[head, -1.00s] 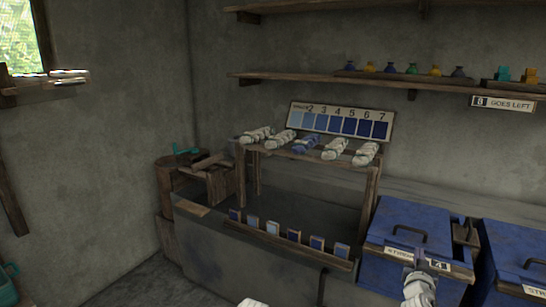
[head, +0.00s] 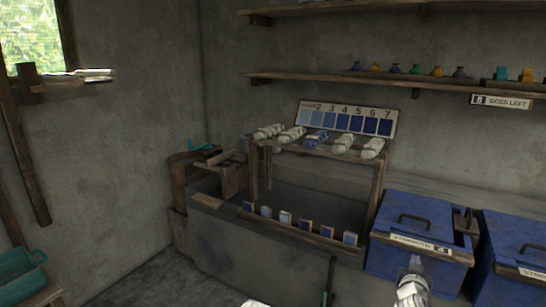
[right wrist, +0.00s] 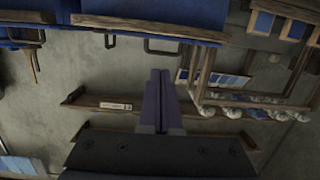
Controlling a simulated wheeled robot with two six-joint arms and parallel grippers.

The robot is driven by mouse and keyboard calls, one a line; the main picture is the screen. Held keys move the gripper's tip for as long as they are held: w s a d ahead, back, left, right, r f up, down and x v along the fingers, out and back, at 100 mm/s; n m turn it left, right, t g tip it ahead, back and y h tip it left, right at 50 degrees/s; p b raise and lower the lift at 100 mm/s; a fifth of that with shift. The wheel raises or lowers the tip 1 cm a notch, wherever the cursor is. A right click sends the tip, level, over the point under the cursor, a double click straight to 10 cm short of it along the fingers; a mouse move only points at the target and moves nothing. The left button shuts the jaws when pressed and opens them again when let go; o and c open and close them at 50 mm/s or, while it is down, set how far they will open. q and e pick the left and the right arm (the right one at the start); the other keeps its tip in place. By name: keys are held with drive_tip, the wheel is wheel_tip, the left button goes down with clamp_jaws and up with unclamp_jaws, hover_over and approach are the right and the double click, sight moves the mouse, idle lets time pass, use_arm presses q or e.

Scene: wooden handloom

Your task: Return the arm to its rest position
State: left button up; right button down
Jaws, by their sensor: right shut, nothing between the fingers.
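My right gripper (head: 416,262) is at the lower right of the head view, in front of the blue lidded box (head: 408,263) labelled "STRENGTH". Its fingers are closed together and empty. In the right wrist view the two dark fingers (right wrist: 160,88) lie side by side with nothing between them. A small white piece, probably part of my left arm, shows at the bottom edge of the head view; the left gripper itself is not seen.
A wooden rack (head: 330,152) holds several skeins over a stone trough (head: 235,240). A numbered blue shade chart (head: 347,119) stands behind. A second blue box (head: 510,250) is at right. Shelves (head: 400,84) line the wall. Floor shows at lower left.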

drive_tip(key=s+a+f+n+g+y, duration=0.2)
drive_tip(key=s+a+f+g, duration=0.15)
drive_tip(key=a+f, duration=0.5)
drive_tip(key=s+a+f+n+g+y, duration=0.2)
drive_tip(key=a+f+g, duration=0.25)
drive_tip(key=a, duration=0.65)
drive_tip(key=s+a+f+n+g+y, duration=0.1)
drive_tip(key=s+a+f+n+g, duration=0.2)
drive_tip(key=s+a, duration=0.4)
drive_tip(key=s+a+f+n+g+y, duration=0.1)
drive_tip(key=s+a+f+n+g, duration=0.15)
drive_tip(key=s+a, duration=0.5)
wheel_tip(320, 180, up, 27)
drive_tip(key=p, duration=2.7)
drive_tip(key=shift+a+g+y, duration=0.25)
drive_tip(key=shift+g+y, duration=0.05)
drive_tip(key=shift+g, duration=0.15)
